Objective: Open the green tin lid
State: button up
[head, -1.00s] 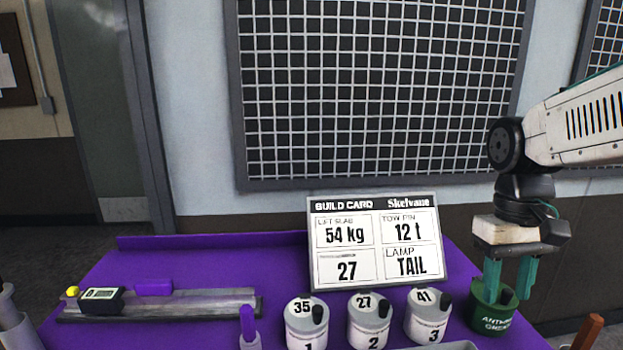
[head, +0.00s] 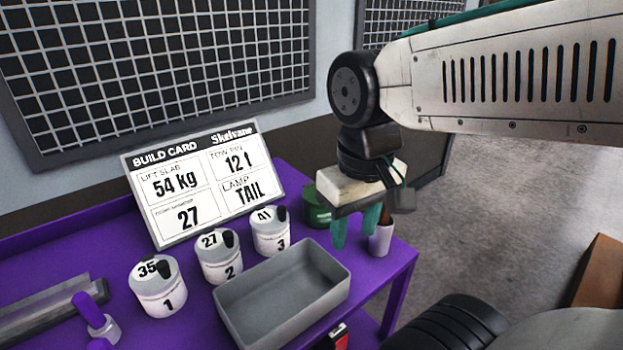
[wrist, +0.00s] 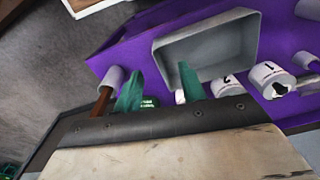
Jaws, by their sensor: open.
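The green tin (head: 316,212) stands at the back right of the purple bench in the head view, partly hidden behind my gripper. A sliver of dark green with white lettering (wrist: 150,102) shows between the fingers in the wrist view. I cannot make out the lid or whether it is open. My gripper (head: 355,238) is open and empty, with two teal fingers pointing down, in front of and to the right of the tin in the picture. The fingers (wrist: 160,75) also show apart in the wrist view. I cannot tell their exact distance from the tin.
A white cup (head: 380,239) with a brown handle stands close right of the fingers. A grey tray (head: 232,318) lies in front. White canisters 1 (head: 157,290), 2 (head: 219,262) and 3 (head: 271,235) stand left, before the build card (head: 200,185).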

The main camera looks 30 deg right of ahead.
jog(key=w+d+n, duration=0.4)
jog(key=w+n, duration=0.1)
jog(key=w, duration=0.2)
jog(key=w+d+f+n, duration=0.1)
jog(key=w+d+n, duration=0.2)
jog(key=w+n, duration=0.3)
jog(key=w+d+f+n, duration=0.1)
jog(key=w+d+n, duration=0.3)
jog(key=w, duration=0.4)
jog(key=shift+d+n+g, duration=0.3)
jog(key=shift+n+g, duration=0.1)
jog(key=shift+n, duration=0.5)
jog(key=shift+w+r+n, duration=0.1)
jog(key=shift+w+n, duration=0.05)
jog(key=shift+n, duration=1.25)
jog(key=shift+f, duration=0.45)
notch_tip(320, 180, down, 7)
jog(key=shift+r, duration=0.1)
jog(key=shift+d, duration=0.1)
grip_shut()
